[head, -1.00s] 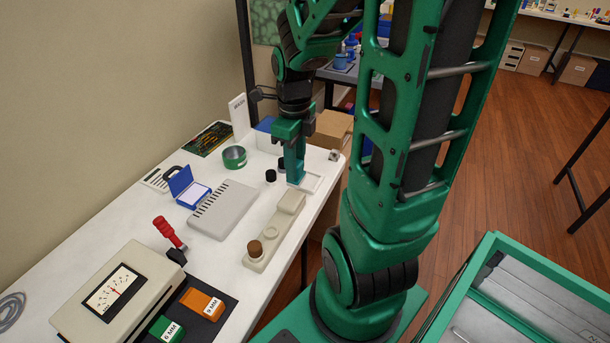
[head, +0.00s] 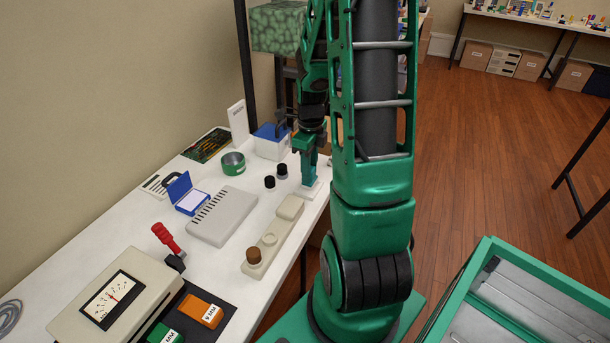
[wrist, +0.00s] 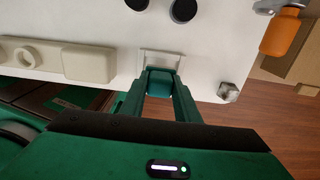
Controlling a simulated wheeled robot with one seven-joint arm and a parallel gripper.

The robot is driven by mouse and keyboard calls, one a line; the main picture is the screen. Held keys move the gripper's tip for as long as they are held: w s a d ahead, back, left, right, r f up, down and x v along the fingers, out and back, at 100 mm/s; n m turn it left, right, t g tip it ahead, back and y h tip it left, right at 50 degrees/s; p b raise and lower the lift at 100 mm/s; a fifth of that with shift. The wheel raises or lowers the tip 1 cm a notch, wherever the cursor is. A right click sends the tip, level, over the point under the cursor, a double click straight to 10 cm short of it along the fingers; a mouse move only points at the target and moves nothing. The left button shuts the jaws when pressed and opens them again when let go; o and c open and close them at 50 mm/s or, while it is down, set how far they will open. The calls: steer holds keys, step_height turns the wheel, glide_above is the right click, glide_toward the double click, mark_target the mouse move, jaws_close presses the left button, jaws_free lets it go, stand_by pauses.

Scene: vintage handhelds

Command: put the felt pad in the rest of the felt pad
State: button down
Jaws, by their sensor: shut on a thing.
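My gripper (wrist: 160,92) is shut on a small teal block, which I take to be the felt pad (wrist: 160,80). The block sits between the fingertips in the wrist view. A shallow white square frame, apparently its rest (wrist: 162,57), lies on the white table just beyond the block. In the head view my gripper (head: 308,184) points down over this white rest (head: 313,191) near the table's right edge. The fingers hide most of the pad there. I cannot tell whether the pad touches the rest or is inside it.
The wrist view shows an orange-handled tool (wrist: 281,32) and a metal nut (wrist: 229,92).

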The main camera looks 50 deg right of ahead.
steer(key=shift+f, duration=0.8)
steer(key=shift+f, duration=0.1)
steer(key=c, duration=1.4)
jaws_free()
steer(key=shift+o, duration=0.2)
